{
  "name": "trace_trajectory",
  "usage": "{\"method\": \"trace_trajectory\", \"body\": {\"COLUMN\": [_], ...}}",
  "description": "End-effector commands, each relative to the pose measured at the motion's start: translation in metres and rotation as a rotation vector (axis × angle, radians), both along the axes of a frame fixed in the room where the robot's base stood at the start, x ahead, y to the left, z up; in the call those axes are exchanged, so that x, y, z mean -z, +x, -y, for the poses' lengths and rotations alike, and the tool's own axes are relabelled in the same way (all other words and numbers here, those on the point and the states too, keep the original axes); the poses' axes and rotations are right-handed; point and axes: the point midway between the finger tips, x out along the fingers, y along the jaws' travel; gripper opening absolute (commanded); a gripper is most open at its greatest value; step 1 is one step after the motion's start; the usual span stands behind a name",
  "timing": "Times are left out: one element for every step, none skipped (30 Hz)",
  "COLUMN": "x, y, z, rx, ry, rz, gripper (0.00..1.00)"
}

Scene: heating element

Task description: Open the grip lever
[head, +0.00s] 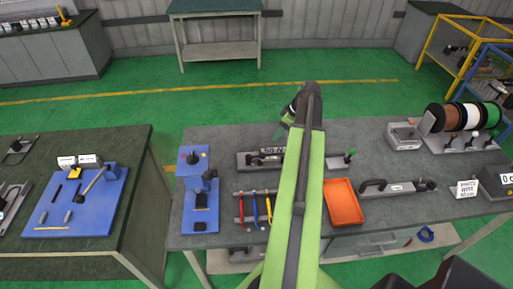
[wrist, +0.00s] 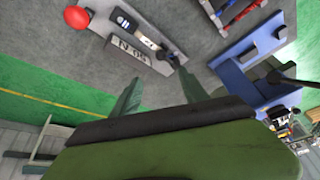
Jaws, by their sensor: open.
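My gripper (wrist: 158,76) is open and empty, with its two green fingers apart in the wrist view. Beyond the fingertips is a grey plate fixture (wrist: 150,40) with a dark lever handle (wrist: 138,29) and a small label (wrist: 128,50). The fingers do not visibly touch the handle. In the head view a labelled fixture (head: 249,160) shows just left of my arm, which hides part of the bench. I cannot tell for sure which part is the grip lever.
An orange tray (head: 343,203), a black-handled fixture (head: 395,187) and cable spools (head: 450,116) lie right. A second bench (head: 125,150) stands left, across a gap.

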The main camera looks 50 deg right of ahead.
Motion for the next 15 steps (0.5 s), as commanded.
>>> {"method": "trace_trajectory", "body": {"x": [0.006,0.01,0.016,0.022,0.028,0.037,0.044,0.051,0.06,0.066,0.072,0.08,0.086,0.093,0.101], "y": [0.002,0.004,0.006,0.008,0.011,0.014,0.017,0.02,0.023,0.026,0.029,0.032,0.034,0.037,0.04], "z": [-0.001,-0.002,-0.004,-0.005,-0.007,-0.008,-0.009,-0.011,-0.013,-0.014,-0.015,-0.017,-0.018,-0.019,-0.02], "rx": [-0.002,-0.003,-0.005,-0.007,-0.008,-0.009,-0.009,-0.009,-0.01,-0.011,-0.011,-0.013,-0.012,-0.012,-0.011], "ry": [0.0,0.0,0.0,0.0,0.0,0.0,0.0,0.0,0.001,0.0,0.0,0.001,0.0,0.0,0.0], "rz": [-0.001,-0.001,-0.001,-0.001,-0.002,-0.002,-0.002,-0.002,-0.002,-0.002,-0.003,-0.003,-0.002,-0.002,-0.003], "gripper": [0.52,0.52,0.52,0.52,0.52,0.52,0.52,0.52,0.52,0.52,0.52,0.52,0.52,0.52,0.52]}}
